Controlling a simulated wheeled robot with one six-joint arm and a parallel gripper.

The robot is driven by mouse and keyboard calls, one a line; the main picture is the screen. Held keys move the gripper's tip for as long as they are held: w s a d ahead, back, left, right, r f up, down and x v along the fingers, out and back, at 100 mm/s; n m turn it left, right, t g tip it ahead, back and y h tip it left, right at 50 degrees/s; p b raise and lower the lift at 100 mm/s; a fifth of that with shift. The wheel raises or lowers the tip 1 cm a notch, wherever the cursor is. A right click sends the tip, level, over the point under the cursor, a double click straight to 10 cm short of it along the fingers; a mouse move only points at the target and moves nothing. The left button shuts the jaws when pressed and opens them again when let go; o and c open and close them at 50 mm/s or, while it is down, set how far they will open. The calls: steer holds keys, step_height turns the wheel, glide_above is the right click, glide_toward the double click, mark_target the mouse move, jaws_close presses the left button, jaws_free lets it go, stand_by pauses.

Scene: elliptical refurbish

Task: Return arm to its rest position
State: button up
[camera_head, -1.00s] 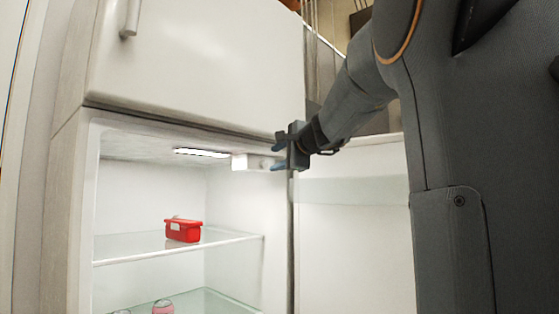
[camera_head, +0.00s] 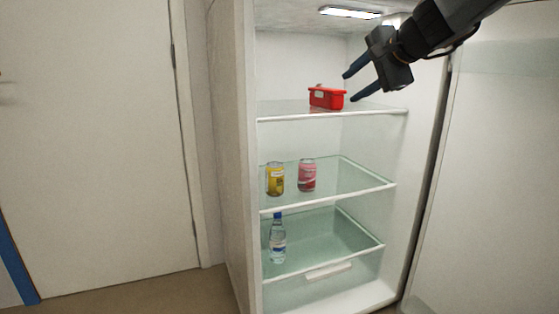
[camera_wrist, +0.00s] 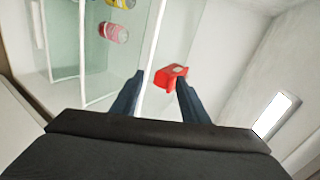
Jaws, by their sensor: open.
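My gripper (camera_head: 350,87) is open and empty at the upper right of the open fridge in the head view, its two dark fingers pointing left toward a red container. The red container (camera_head: 326,97) sits on the top glass shelf, apart from the fingers as far as I can tell. In the wrist view my gripper (camera_wrist: 160,79) has its fingers spread. The red container (camera_wrist: 171,77) shows beyond them, near the right finger.
The fridge (camera_head: 240,180) stands open, its door (camera_head: 490,190) at the right. A yellow can (camera_head: 275,179) and a pink can (camera_head: 307,175) stand on the middle shelf. A water bottle (camera_head: 278,238) stands lower. A closed room door (camera_head: 100,150) is at the left.

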steer(key=s+a+f+n+g, duration=0.8)
steer(key=s+a+f+n, duration=0.2)
steer(key=s+a+f, duration=1.1)
steer(key=s+f+n+g+h, duration=0.1)
steer(key=s+f+n+g, duration=0.1)
steer(key=s+f+n, duration=0.6)
steer(key=s+f+n+g+h, duration=0.15)
steer(key=s+f, duration=0.45)
steer(key=s, duration=0.6)
steer(key=d+r+m+h+p, duration=0.1)
steer(key=d+r+m+p, duration=0.2)
steer(key=d+r+p, duration=0.7)
steer(key=d+r+m+p, duration=0.4)
steer(key=d+r+p, duration=0.7)
steer(key=r+p, duration=0.6)
steer(key=p, duration=0.5)
steer(key=shift+h, duration=0.35)
steer(key=shift+f, duration=0.1)
